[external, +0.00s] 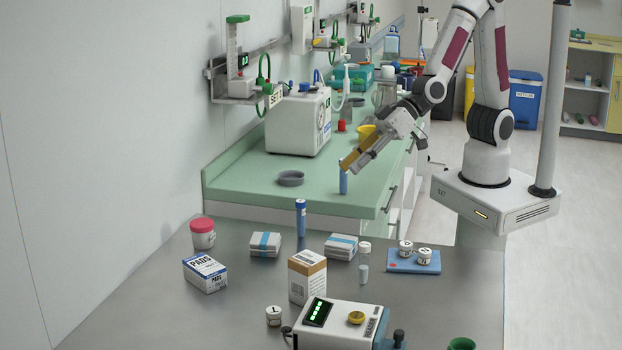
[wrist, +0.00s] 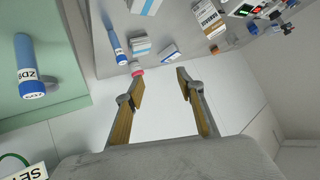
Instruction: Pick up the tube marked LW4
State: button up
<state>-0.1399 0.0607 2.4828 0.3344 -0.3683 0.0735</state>
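My gripper (external: 352,162) hangs over the front end of the green counter in the external view. In the wrist view its two fingers (wrist: 160,76) are apart with nothing between them. One blue tube (external: 343,183) shows just below the gripper, and in the wrist view this tube (wrist: 27,62) is left of the fingers, with a white label that seems to begin "ZD". Another blue tube (external: 301,218) stands upright on the grey table; it also shows in the wrist view (wrist: 116,42), its label too small to read. I cannot read LW4 on either.
The grey table (external: 230,320) holds a pads box (external: 205,273), a red-lidded jar (external: 203,233), a brown-and-white carton (external: 307,277), a clear white-capped tube (external: 364,263), a blue tray (external: 412,265) with small jars, and a reader device (external: 340,325). A grey dish (external: 291,178) sits on the green counter.

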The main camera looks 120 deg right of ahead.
jog(key=w+d+f+m+t+h, duration=0.25)
jog(key=w+f+h, duration=0.2)
jog(key=f, duration=0.35)
jog(key=n+t+h, duration=0.1)
jog(key=t+h, duration=0.1)
send_near(300, 204)
jog(key=shift+w+d+f, duration=0.2)
jog(key=shift+w+d, duration=0.2)
jog(key=shift+w, duration=0.1)
jog(key=shift+w+d+f, duration=0.2)
jog(key=shift+w+d, duration=0.15)
jog(key=shift+w, duration=0.15)
jog(key=shift+s+f+n+t, duration=0.15)
jog(key=shift+s+n+t, duration=0.1)
jog(key=shift+s+t, duration=0.1)
jog(key=shift+x, duration=1.35)
jog(key=shift+w+d, duration=0.1)
jog(key=shift+d, duration=0.05)
